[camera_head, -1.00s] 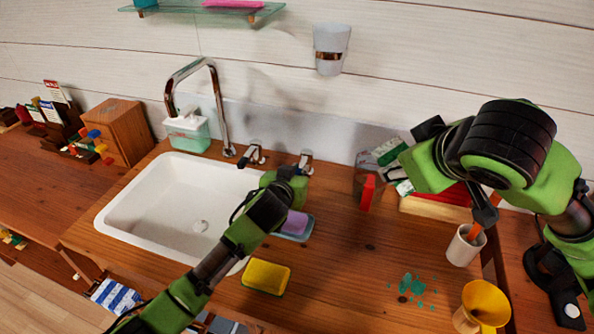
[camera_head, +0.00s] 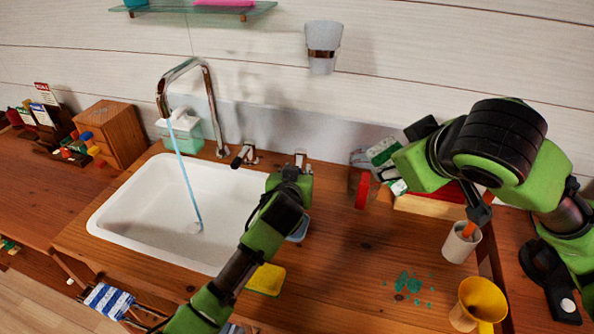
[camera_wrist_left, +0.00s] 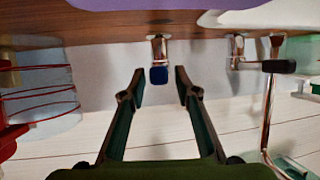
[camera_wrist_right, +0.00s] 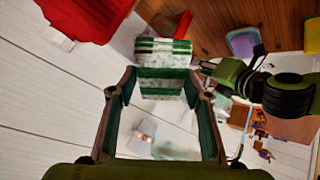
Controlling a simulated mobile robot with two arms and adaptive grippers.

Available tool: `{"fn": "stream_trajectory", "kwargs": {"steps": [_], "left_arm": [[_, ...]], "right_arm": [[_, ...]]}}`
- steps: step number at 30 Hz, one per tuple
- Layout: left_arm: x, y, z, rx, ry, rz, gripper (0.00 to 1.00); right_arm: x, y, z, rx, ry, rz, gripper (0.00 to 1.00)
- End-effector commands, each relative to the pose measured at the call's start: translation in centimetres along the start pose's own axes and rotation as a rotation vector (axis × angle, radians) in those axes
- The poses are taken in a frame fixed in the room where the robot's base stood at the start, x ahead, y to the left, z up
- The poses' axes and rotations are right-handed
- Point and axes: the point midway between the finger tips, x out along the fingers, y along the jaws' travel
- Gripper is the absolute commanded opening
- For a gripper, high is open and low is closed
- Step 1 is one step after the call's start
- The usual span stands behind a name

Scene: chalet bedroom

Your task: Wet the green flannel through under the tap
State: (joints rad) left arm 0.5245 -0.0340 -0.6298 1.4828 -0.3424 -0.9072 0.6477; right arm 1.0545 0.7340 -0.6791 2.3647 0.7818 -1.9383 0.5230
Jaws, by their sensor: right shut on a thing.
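Water (camera_head: 184,178) runs from the chrome tap (camera_head: 207,100) into the white sink (camera_head: 110,218). My left gripper (camera_head: 297,180) is right of the sink, close to the right-hand tap handle. My right gripper (camera_wrist_right: 160,95) is shut on the green-and-white striped flannel (camera_wrist_right: 162,72), which looks folded. In the head view the flannel (camera_head: 383,151) is right of the sink, partly hidden by the gripper, away from the water.
A yellow sponge (camera_head: 267,279) lies at the sink's front right. A red item (camera_head: 363,190) is by the held flannel. The mid-counter (camera_head: 345,250) is clear.

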Motion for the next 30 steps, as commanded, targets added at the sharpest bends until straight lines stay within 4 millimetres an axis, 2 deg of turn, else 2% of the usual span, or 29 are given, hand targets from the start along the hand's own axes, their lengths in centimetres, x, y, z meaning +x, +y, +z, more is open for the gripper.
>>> {"fn": "stream_trajectory", "kwargs": {"steps": [8, 24, 30], "left_arm": [[-1.2, 0.1, 0.0, -0.001, 0.002, 0.002, 0.29], [-9.9, 0.1, 0.1, -0.001, 0.000, 0.001, 0.29], [-11.7, 0.0, 0.1, -0.001, -0.001, 0.001, 0.29]], "right_arm": [[0.0, 0.0, 0.0, 0.000, 0.000, 0.000, 0.28], [0.0, 0.0, 0.0, 0.000, 0.000, 0.000, 0.28], [0.0, 0.0, 0.0, 0.000, 0.000, 0.000, 0.28]]}}
